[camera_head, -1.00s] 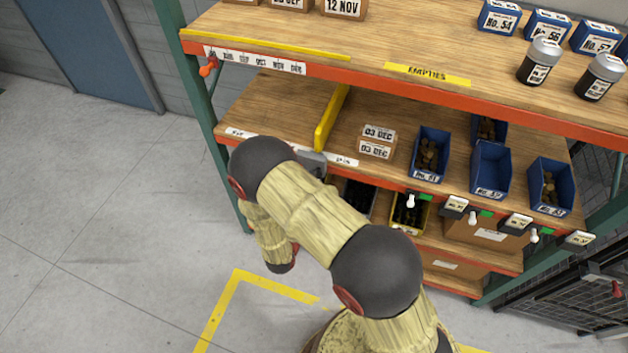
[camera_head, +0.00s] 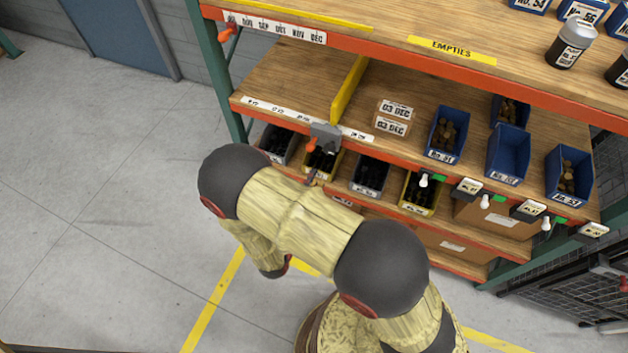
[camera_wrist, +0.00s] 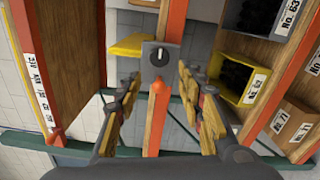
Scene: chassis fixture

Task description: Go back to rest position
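My gripper (camera_wrist: 160,108) shows in the wrist view with its two fingers spread wide apart and nothing between them. Beyond the fingers is a grey box with a dark rotary knob (camera_wrist: 160,55), fixed on an orange shelf beam. An orange lever (camera_wrist: 158,85) hangs below the knob. In the head view the same grey box (camera_head: 325,134) sits on the front edge of the middle shelf, with its orange lever (camera_head: 311,145) at its left.
The shelf rack (camera_head: 400,60) stands close ahead, with blue bins (camera_head: 508,152) and cardboard boxes (camera_head: 395,112) on the middle shelf. Yellow and black bins (camera_head: 420,193) stand below. Small white switches (camera_head: 424,181) line the beam. Open floor (camera_head: 100,180) lies to the left.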

